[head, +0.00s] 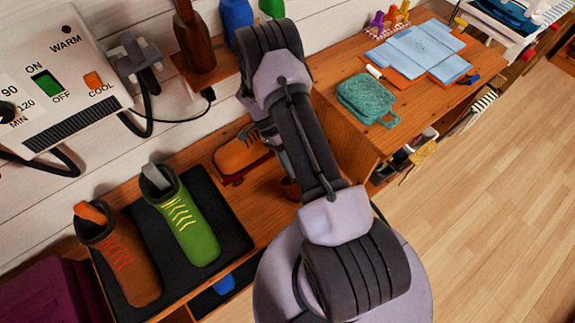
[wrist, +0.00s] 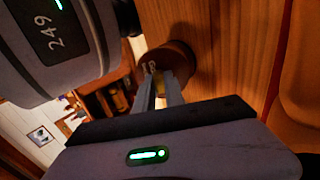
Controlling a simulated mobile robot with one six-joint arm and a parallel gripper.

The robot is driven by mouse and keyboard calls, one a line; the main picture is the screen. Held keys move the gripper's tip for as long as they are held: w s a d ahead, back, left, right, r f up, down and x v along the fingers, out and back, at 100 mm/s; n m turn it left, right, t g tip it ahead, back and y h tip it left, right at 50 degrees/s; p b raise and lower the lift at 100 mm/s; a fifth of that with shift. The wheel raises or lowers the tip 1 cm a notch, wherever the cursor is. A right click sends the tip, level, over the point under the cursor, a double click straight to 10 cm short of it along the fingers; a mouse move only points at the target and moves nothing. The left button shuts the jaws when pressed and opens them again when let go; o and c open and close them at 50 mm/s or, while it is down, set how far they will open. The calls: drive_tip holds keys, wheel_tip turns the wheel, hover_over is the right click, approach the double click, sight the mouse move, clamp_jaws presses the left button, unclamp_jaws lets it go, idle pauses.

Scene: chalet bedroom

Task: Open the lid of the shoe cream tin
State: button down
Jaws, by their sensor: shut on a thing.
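The shoe cream tin (wrist: 182,58) is a small round brown tin with pale lettering on its rim, standing by a wooden surface in the wrist view. My gripper (wrist: 161,86) is shut on it, its two grey fingers reaching its near edge. A yellowish patch shows between the fingertips. I cannot tell whether they hold the lid or the body, and no gap at the lid is visible. In the head view, a small brown round thing (head: 291,188), probably this tin, shows beside my arm, which hides most of the gripper.
An orange-brown shoe (head: 240,153) lies close to the left of my arm. A wooden cabinet (head: 345,133) with a teal cloth (head: 366,97) stands to the right. Open floor lies at right.

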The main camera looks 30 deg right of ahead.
drive_tip(key=shift+g, duration=0.3)
